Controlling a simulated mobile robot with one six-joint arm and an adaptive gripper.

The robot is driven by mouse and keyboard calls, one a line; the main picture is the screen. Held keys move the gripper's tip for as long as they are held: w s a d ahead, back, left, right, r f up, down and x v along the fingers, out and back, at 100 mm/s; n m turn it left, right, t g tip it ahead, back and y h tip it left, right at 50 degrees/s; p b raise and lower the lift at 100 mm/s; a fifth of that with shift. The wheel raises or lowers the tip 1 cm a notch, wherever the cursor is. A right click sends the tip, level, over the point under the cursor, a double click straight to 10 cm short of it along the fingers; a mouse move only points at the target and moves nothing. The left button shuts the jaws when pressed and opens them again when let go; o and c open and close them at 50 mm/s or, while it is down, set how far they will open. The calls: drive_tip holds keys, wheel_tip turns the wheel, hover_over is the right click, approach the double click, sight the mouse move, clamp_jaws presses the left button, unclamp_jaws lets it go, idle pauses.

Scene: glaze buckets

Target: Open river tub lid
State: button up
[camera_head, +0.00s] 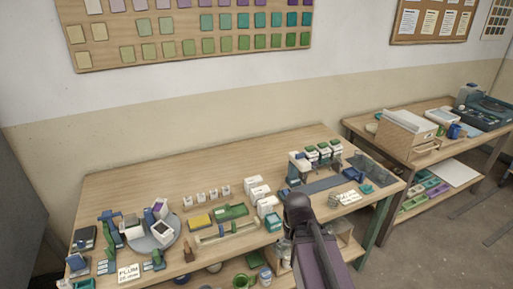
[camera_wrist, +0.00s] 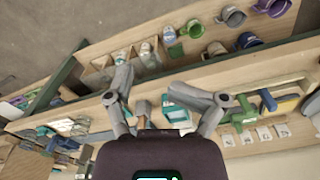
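My gripper (camera_wrist: 150,95) shows in the wrist view with its two grey fingers spread and nothing between them. Below it on the bench stand white tubs with teal parts (camera_wrist: 180,112), near the right finger. In the head view a row of white tubs (camera_head: 258,190) stands at mid-bench, with a teal one (camera_head: 273,222) at the front edge. Their labels are too small to read, so I cannot tell which is the river tub. My dark arm hides part of the bench front in the head view.
A shelf under the bench holds mugs (camera_wrist: 233,15) and several jars (camera_wrist: 147,50). A green tray (camera_head: 231,212), a round grey turntable (camera_head: 152,236) and a rack with green-topped containers (camera_head: 325,152) stand on the bench. A second table (camera_head: 440,145) is at the right.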

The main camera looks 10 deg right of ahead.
sight(275, 197)
drive_tip(key=shift+o, duration=0.2)
drive_tip(key=w+r+m+p, duration=0.4)
drive_tip(key=w+m, duration=0.3)
drive_tip(key=w, duration=0.7)
drive_tip(key=w+r+m+p, duration=0.4)
drive_tip(key=w+m, duration=0.2)
drive_tip(key=w, duration=0.8)
drive_tip(key=shift+w+a+m, duration=0.15)
drive_tip(key=shift+a+m, duration=0.1)
drive_tip(key=shift+m, duration=0.15)
drive_tip(key=shift+w+r+m, duration=0.1)
drive_tip(key=shift+w+m, duration=0.2)
drive_tip(key=shift+w, duration=0.1)
wheel_tip(275, 197, down, 14)
drive_tip(key=b, duration=1.3)
drive_tip(key=shift+r, duration=0.1)
drive_tip(key=shift+b, duration=0.3)
